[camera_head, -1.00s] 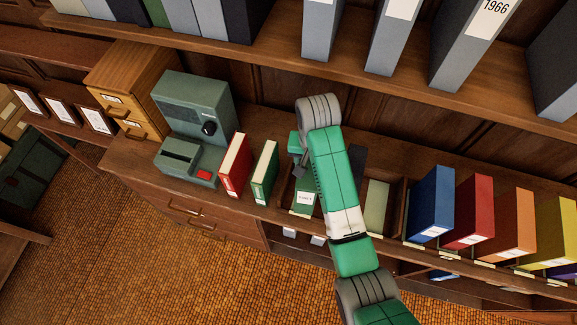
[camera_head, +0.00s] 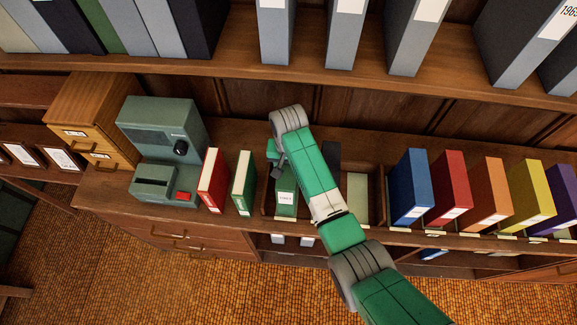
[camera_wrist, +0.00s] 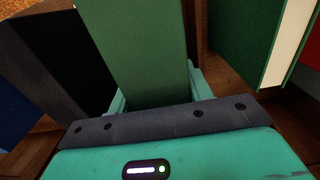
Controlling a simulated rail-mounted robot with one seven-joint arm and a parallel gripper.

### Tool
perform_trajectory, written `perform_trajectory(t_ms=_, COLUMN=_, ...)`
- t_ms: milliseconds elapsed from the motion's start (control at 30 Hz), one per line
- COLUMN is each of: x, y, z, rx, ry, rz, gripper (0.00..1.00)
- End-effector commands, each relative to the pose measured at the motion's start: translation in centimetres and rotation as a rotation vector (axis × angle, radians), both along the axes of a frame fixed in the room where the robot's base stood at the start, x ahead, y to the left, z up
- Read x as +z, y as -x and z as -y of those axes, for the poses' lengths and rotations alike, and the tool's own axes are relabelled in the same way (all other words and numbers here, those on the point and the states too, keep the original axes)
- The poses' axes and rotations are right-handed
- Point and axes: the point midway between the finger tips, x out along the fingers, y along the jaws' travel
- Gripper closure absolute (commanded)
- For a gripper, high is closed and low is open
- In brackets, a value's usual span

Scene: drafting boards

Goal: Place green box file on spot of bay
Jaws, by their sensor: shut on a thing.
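The green box file (camera_head: 286,202), with a white label on its front, stands upright at the left end of the open bay (camera_head: 379,205) on the counter. My gripper (camera_head: 279,168) is shut on it from behind and above; my arm hides part of it. In the wrist view the green box file (camera_wrist: 140,45) rises between the fingers. A pale green patch (camera_head: 357,198) shows at the right side of the bay. A dark file (camera_head: 332,158) shows behind my arm. I cannot tell whether the box file touches the bay floor.
A green book (camera_head: 243,183) and a red book (camera_head: 212,181) stand just left of the bay. Blue (camera_head: 410,188), red, orange, yellow and purple files stand to its right. A grey-green machine (camera_head: 163,150) is further left. A shelf of grey files (camera_head: 345,40) overhangs behind.

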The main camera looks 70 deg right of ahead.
Motion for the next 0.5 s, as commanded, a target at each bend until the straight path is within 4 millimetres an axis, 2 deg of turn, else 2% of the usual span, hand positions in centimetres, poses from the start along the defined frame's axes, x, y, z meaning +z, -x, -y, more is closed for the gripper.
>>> perform_trajectory(t_ms=133, x=-1.3, y=0.0, z=0.1, rx=0.0, ry=0.002, rz=0.001, gripper=1.0)
perform_trajectory(t_ms=467, x=-1.6, y=-0.1, z=0.1, rx=0.0, ry=0.002, rz=0.003, gripper=1.0)
perform_trajectory(t_ms=500, x=-1.8, y=0.0, z=0.0, rx=0.0, ry=0.001, rz=0.001, gripper=0.48)
